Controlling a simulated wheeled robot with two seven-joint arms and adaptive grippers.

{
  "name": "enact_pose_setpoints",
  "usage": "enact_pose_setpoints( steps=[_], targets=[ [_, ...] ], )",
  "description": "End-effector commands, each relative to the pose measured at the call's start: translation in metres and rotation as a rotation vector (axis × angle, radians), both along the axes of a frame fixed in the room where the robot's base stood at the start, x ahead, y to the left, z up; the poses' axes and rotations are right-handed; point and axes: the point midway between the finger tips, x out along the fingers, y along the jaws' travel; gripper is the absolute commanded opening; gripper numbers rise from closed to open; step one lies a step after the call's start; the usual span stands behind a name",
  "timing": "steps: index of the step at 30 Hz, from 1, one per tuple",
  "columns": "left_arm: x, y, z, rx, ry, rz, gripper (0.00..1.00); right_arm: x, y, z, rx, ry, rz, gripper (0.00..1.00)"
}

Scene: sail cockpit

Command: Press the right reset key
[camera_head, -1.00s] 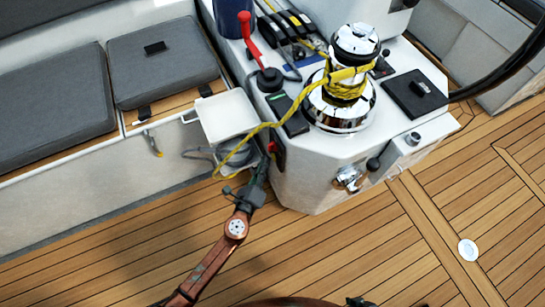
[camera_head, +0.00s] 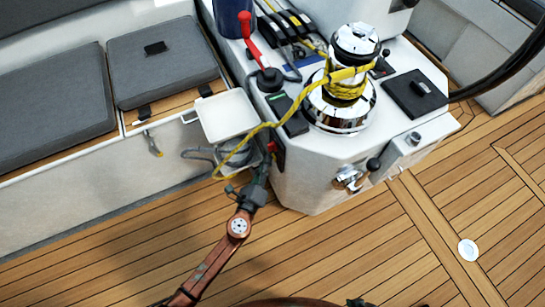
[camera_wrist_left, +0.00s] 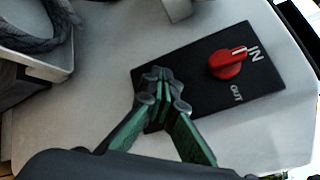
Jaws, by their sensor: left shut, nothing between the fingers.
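My left gripper (camera_head: 267,158) is at the side wall of the white cockpit console (camera_head: 315,190), below the winch. In the left wrist view the gripper (camera_wrist_left: 160,82) has its green-padded fingers shut with nothing between them. The fingertips are over the left part of a black panel (camera_wrist_left: 262,92) and hide some of it. I cannot tell whether they touch it. A red rotary knob (camera_wrist_left: 228,64) with IN and OUT lettering is on the panel's right part. No key marked as reset can be made out; it may be hidden behind the fingers. My right gripper is not in view.
A chrome winch (camera_head: 340,105) with yellow rope stands on the console. A white tray (camera_head: 228,115) and coiled grey rope (camera_head: 205,155) are left of the gripper. A red-handled lever (camera_head: 250,38) stands behind. The teak deck (camera_head: 380,245) is mostly clear.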

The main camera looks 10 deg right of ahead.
Motion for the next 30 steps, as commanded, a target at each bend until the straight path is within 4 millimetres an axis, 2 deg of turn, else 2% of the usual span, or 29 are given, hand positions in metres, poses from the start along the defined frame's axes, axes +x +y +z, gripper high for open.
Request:
enact_pose_setpoints(
  steps=[16, 30],
  targets=[
    [0.0, -0.002, 0.0, 0.0, 0.001, -0.001, 0.0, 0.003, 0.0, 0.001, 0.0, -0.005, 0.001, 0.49],
    [-0.005, 0.013, 0.0, 0.0, 0.0, 0.0, 0.0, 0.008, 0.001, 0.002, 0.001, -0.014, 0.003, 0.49]
  ],
)
